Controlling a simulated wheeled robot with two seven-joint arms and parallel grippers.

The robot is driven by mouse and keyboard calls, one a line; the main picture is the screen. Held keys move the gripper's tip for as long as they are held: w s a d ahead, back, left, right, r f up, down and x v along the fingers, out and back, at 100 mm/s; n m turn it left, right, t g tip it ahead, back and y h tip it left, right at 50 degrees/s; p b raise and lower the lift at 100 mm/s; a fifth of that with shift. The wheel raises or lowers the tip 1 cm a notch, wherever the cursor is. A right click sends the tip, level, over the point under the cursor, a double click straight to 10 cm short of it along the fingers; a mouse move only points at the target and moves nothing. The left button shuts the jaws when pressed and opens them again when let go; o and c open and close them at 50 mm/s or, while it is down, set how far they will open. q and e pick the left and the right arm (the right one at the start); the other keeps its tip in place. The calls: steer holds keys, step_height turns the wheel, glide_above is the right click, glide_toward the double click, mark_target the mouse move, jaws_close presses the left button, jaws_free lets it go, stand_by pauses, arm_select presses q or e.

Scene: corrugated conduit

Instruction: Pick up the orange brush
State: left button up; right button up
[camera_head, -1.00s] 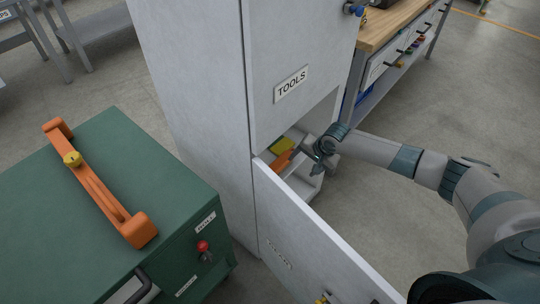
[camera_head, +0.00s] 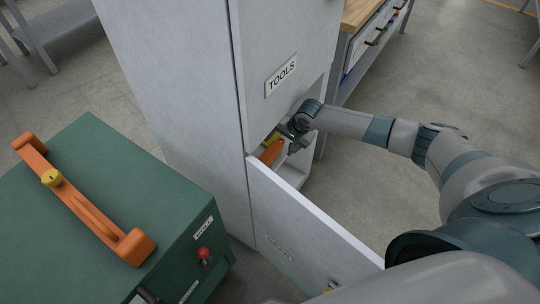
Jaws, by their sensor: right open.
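The orange brush (camera_head: 271,152) lies inside the open lower compartment of the grey cabinet, partly hidden by the door and my gripper. A yellow item (camera_head: 272,139) shows just behind it. My right gripper (camera_head: 289,134) reaches into the compartment from the right. It is open, with its fingers at or very close to the brush; I cannot tell whether they touch it. My left gripper is out of view.
The cabinet door (camera_head: 305,215) stands open in front of the compartment, below my right forearm. The TOOLS door (camera_head: 281,75) above is shut. A green chest (camera_head: 100,160) with an orange handle (camera_head: 85,205) stands at left. A workbench (camera_head: 362,40) is behind.

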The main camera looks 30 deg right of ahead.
mark_target(274, 151)
steer(key=shift+x, duration=1)
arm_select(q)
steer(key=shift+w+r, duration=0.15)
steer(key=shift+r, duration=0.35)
arm_select(e)
steer(key=shift+f, duration=0.1)
steer(key=shift+f, duration=0.1)
steer(key=shift+w+a+f, duration=0.1)
steer(key=shift+w+f, duration=0.2)
steer(key=shift+f, duration=0.3)
steer(key=b+x, duration=0.1)
steer(key=x, duration=0.2)
steer(key=shift+w+f, duration=0.15)
steer(key=shift+f, duration=0.2)
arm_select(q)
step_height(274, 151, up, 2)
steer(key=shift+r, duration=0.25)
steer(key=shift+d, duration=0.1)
arm_select(e)
steer(key=c, duration=1.3)
